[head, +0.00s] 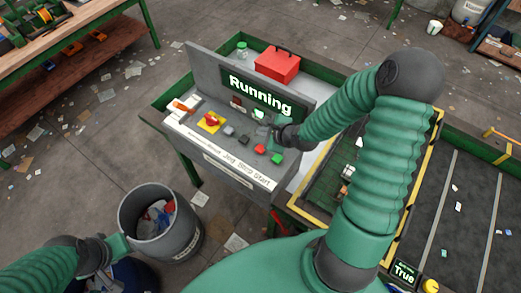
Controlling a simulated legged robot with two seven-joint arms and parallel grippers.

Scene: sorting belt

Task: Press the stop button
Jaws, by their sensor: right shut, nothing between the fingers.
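The control panel (208,143) stands at the centre, with its screen (260,95) reading "Running". A small red button (260,149) sits above the word "Stop" on the panel's label strip. A green button (277,158) sits to its right, above "Start". My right gripper (263,118) is over the panel's upper right part, just beyond the red button in the picture and apart from it. It is shut and empty. My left gripper (118,246) is low at the left, beside the grey bin; its fingers cannot be made out clearly.
The panel also carries a red knob on a yellow plate (211,121), an orange-handled lever (183,107) and grey buttons (228,130). A red toolbox (277,65) stands behind the screen. A grey bin (181,243) stands at front left. The dark belt (471,210) lies right.

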